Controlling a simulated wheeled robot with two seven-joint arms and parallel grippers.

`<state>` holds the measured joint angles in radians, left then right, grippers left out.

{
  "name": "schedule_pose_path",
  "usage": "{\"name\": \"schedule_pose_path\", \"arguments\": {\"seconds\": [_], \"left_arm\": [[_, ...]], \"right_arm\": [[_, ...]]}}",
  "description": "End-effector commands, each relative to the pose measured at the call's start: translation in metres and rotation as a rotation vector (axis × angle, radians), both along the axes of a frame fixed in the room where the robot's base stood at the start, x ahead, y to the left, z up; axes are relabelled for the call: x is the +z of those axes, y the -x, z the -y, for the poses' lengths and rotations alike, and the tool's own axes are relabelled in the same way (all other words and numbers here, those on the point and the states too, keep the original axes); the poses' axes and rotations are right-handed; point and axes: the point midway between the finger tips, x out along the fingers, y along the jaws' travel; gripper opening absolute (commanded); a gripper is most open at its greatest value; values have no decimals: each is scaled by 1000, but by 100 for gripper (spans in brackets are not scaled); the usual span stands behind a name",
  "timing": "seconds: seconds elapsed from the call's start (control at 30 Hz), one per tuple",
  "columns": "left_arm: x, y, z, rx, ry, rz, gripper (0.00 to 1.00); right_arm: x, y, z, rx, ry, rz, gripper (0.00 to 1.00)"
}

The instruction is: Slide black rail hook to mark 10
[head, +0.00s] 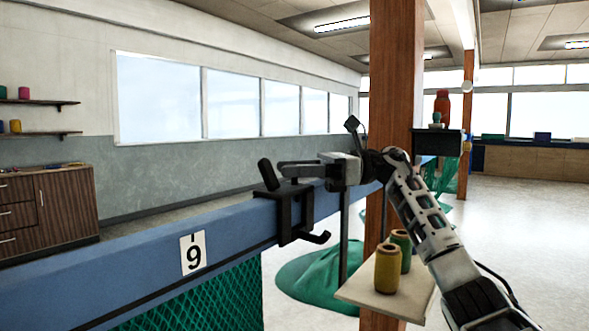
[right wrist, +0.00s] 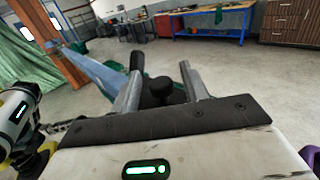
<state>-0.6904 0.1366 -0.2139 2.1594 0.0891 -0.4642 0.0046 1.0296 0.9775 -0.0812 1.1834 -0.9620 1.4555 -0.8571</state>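The black rail hook (head: 297,212) sits over the top of the blue rail (head: 130,245), to the right of the white plate marked 9 (head: 193,253). Its handle (head: 267,174) sticks up and leans left. My right gripper (head: 288,172) is at the hook's top. In the right wrist view, its fingers (right wrist: 160,72) stand apart with the hook's black knob (right wrist: 158,91) between or just beyond them; I see no clear grip. No mark 10 plate shows. My left gripper is out of view.
A wooden post (head: 392,75) stands beside the rail, behind my right arm. A small shelf (head: 385,297) holds yellow and green spools (head: 388,268). Green net (head: 215,300) hangs below the rail, and more lies on the floor. The rail's top left of the hook looks clear.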

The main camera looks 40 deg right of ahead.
Motion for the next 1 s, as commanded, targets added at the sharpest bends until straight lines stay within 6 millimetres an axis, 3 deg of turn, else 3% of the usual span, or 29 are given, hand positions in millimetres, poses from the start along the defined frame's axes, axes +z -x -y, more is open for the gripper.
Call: {"name": "schedule_pose_path", "arguments": {"seconds": [0.27, 0.8, 1.0], "left_arm": [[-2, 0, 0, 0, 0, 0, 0], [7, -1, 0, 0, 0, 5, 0], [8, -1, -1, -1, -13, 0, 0]], "right_arm": [[0, 5, 10, -3, -2, 0, 45], [3, 64, 113, -4, -3, 1, 45], [3, 76, 134, -3, -2, 1, 45]]}}
